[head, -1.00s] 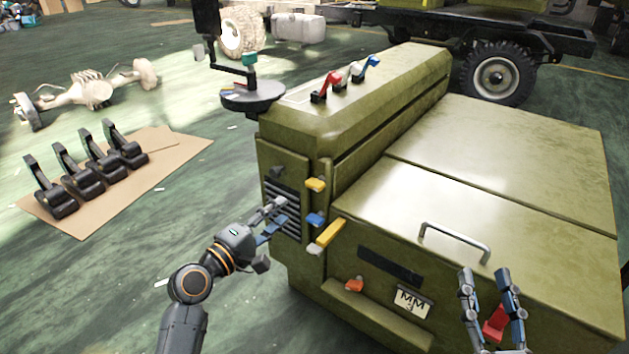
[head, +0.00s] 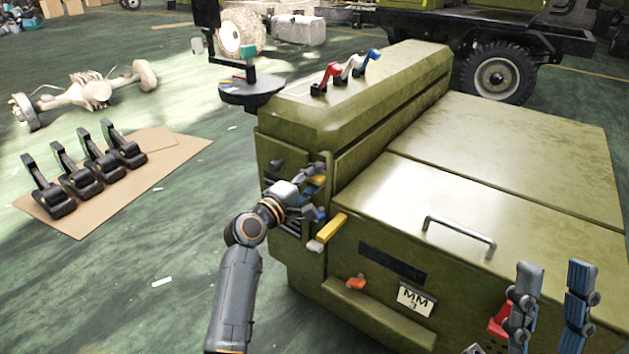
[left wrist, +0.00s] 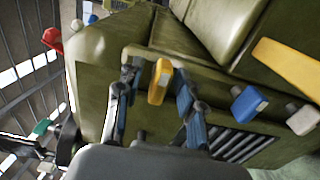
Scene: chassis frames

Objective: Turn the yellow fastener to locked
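A small yellow fastener (head: 319,180) is on the upper left front corner of the green chassis box (head: 500,160). In the head view my left gripper partly covers it. In the left wrist view the yellow fastener (left wrist: 159,82) stands between the two fingers of my left gripper (left wrist: 155,84), with a gap visible on each side. The left gripper (head: 312,177) is open around it. My right gripper (head: 556,268) is open and empty above the box's right front area, beside a red part (head: 500,318).
Below the fastener are a blue fastener (left wrist: 248,102) and a longer yellow handle (head: 328,230). An orange fastener (head: 355,283) sits on the lower front ledge. A metal bar handle (head: 458,234) rises from the lid. Red, white and blue levers (head: 346,70) stand on top.

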